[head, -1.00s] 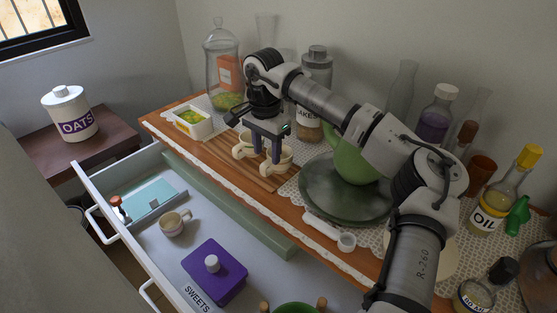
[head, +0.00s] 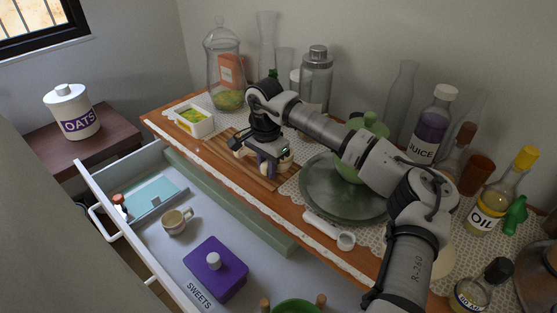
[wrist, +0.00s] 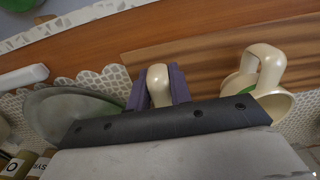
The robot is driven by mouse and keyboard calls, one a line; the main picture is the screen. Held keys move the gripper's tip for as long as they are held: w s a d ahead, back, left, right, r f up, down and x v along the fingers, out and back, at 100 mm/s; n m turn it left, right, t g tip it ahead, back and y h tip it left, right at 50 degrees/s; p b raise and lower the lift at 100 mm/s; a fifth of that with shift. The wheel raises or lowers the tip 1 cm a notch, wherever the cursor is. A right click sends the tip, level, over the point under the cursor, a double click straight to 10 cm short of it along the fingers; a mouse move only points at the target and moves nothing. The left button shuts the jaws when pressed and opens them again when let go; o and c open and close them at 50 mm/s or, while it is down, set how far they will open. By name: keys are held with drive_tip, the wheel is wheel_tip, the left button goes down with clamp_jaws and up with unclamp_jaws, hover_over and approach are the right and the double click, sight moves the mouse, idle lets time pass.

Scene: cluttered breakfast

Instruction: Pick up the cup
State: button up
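The cup's body is hidden behind my gripper there.
A green glass plate (head: 325,205) with a green vessel is close on the right. A white box (head: 193,123) stands on the left. Glass jars and bottles line the wall. The open drawer (head: 160,255) below holds a purple sweets box (head: 215,275).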

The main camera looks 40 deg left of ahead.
clamp_jaws()
drive_tip(key=shift+r, duration=0.1)
wheel_tip(320, 180, up, 20)
drive_tip(key=b, duration=0.1)
idle(0.5)
